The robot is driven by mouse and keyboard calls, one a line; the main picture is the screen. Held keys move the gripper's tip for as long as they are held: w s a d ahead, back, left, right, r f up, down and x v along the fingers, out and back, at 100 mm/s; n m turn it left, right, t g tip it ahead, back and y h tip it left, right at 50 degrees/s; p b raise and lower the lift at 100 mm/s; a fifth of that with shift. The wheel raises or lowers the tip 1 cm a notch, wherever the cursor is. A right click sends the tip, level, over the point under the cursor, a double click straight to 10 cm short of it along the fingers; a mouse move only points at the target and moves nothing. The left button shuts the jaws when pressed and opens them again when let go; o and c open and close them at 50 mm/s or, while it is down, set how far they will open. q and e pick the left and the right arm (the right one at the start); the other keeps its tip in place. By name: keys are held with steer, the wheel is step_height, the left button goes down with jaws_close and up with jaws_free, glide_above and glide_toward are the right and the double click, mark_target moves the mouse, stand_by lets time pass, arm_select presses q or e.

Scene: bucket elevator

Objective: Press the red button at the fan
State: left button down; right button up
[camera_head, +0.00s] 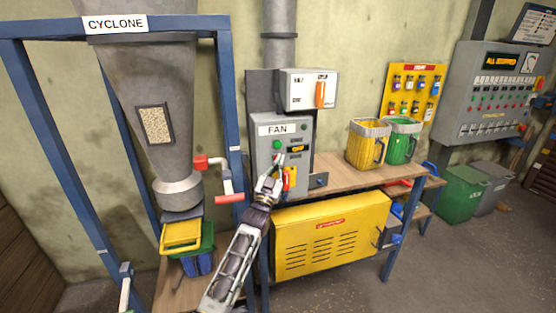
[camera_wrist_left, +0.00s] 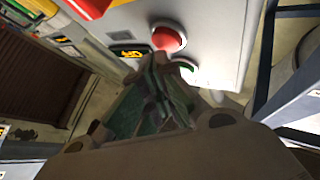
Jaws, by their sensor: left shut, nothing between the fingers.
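The grey fan box (camera_head: 265,158) with its FAN sign (camera_head: 278,129) stands at the left end of the wooden bench. A green button (camera_head: 277,145) is on its front, with a small lit display to the right. My left gripper (camera_head: 276,166) is shut and empty in front of the box, just below the green button. In the head view its fingers largely cover the red button. In the left wrist view the round red button (camera_wrist_left: 168,38) shows clearly just beyond the shut left fingertips (camera_wrist_left: 160,66); the green button (camera_wrist_left: 183,68) is partly covered. I cannot tell whether the fingertips touch the red button.
A red-yellow switch (camera_head: 289,180) is right beside the gripper. A white box with an orange handle (camera_head: 320,94) is above. The cyclone's blue frame (camera_head: 227,100) and red-handled lever (camera_head: 228,198) are at left. Yellow (camera_head: 366,145) and green (camera_head: 401,145) buckets stand right.

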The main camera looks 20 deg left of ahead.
arm_select(q)
steer(key=shift+s+d, duration=0.2)
steer(key=shift+s, duration=0.05)
stand_by(0.3)
steer(key=s+d, duration=0.1)
steer(key=s+p, duration=0.1)
steer(key=s+d+p, duration=0.1)
steer(key=s, duration=0.1)
steer(key=shift+d, duration=0.35)
stand_by(0.8)
